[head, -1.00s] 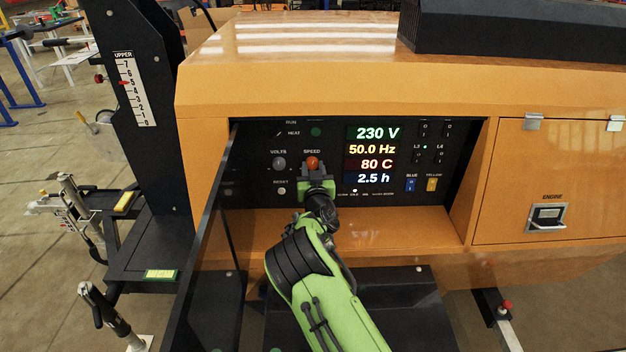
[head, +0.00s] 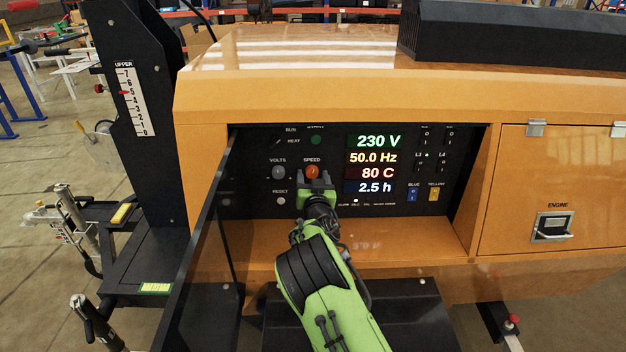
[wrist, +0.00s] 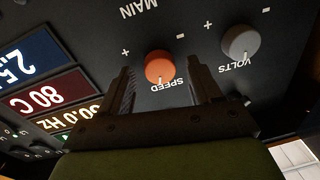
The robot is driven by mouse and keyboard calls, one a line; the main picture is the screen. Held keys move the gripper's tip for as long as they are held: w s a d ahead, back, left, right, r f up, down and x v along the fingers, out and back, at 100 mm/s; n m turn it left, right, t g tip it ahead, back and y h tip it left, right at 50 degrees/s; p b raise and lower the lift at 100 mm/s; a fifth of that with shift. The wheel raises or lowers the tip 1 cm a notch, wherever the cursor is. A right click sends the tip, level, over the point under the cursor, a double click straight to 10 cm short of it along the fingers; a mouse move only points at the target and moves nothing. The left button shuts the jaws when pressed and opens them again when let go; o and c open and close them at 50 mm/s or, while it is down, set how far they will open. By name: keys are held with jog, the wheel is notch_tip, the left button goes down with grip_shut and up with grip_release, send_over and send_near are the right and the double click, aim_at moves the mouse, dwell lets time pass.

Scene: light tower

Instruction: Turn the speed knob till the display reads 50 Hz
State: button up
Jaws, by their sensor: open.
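The orange speed knob (head: 312,171) sits on the black control panel, under the label SPEED. In the wrist view the knob (wrist: 159,67) is fully visible, beyond the fingertips and between their lines. My gripper (head: 317,182) is just below and in front of the knob in the head view. Its two fingers (wrist: 162,84) are apart with nothing between them, and they appear clear of the knob. The display (head: 373,158) shows 230 V, 50.0 Hz, 80 C and 2.5 h. In the wrist view the display is upside down and its Hz line is partly hidden.
The grey volts knob (head: 279,172) is close to the left of the speed knob. A dark open door (head: 205,245) stands left of the panel recess. An orange ledge (head: 400,238) runs below the panel. Blue (head: 412,195) and yellow (head: 434,194) sockets are at right.

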jog(key=s+d+b, duration=0.1)
jog(key=s+b, duration=0.4)
jog(key=s, duration=1)
jog(key=shift+s+f, duration=0.15)
jog(key=shift+s, duration=0.25)
jog(key=s+d+r+m+g+h+p, duration=0.3)
jog(key=s+d+r, duration=0.1)
jog(key=d, duration=0.4)
jog(key=s+d+r+m+g+h+p, duration=0.25)
jog(key=s+d+r, duration=0.25)
jog(key=d, duration=0.3)
jog(key=s+a+r+n+g+y+p, duration=0.1)
jog(key=s+r+n+g+y+p, duration=0.1)
jog(key=s, duration=1.1)
jog(key=s+a+r+n+g+y+p, duration=0.2)
jog(key=s+n+g+p, duration=0.1)
jog(key=s, duration=1)
jog(key=shift+s+r+n+g+p, duration=0.2)
jog(key=shift+r+n+g+p, duration=0.25)
jog(key=shift+g, duration=0.6)
